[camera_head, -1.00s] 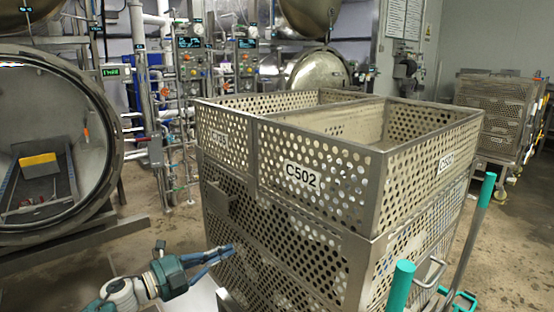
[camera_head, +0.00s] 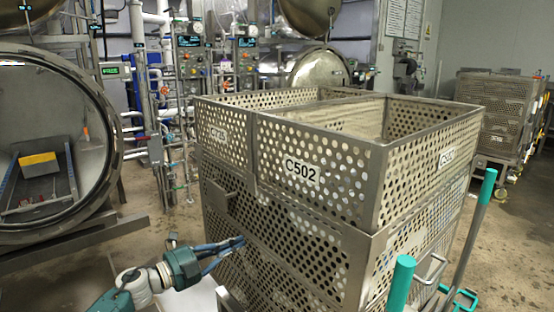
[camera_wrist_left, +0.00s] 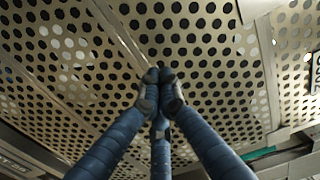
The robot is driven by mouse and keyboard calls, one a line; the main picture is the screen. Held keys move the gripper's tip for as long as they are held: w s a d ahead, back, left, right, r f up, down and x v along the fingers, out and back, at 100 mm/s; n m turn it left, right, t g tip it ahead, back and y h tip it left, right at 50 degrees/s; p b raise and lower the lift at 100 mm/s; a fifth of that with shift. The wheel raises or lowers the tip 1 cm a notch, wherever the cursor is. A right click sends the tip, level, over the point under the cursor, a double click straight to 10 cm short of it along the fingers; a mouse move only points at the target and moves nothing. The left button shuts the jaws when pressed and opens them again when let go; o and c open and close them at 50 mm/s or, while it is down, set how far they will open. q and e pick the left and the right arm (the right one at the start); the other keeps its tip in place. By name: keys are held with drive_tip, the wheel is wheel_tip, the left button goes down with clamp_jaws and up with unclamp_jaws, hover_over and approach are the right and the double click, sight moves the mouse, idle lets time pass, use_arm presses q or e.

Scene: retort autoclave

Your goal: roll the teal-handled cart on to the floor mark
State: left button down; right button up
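The teal-handled cart stands in the middle of the head view, with teal grips (camera_head: 399,284) on upright posts at its right side. It bears stacked perforated metal baskets (camera_head: 310,222); an upper one is labelled C502. My left gripper (camera_head: 243,241) is in front of the lower basket's left face. In the left wrist view its blue fingers meet at the tips (camera_wrist_left: 160,84), with nothing seen between them, close to the perforated wall. I cannot tell whether they touch it. My right gripper is not in view. I cannot make out the floor mark for certain.
An open round retort (camera_head: 52,140) with a yellow block inside stands at the left. Pipes and control panels (camera_head: 247,55) line the back. Another loaded basket cart (camera_head: 497,115) stands at the back right. Bare floor shows left and right of the cart.

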sight(255, 232)
use_arm(q)
drive_tip(key=shift+b+x, duration=0.7)
drive_tip(key=shift+x, duration=1.2)
drive_tip(key=shift+w+d, duration=0.1)
drive_tip(key=shift+d, duration=0.05)
drive_tip(key=shift+w+d+r+b, duration=0.1)
drive_tip(key=shift+d+r+b, duration=0.05)
drive_tip(key=shift+b, duration=0.2)
drive_tip(key=shift+w+d+r, duration=0.1)
drive_tip(key=shift+r, duration=0.1)
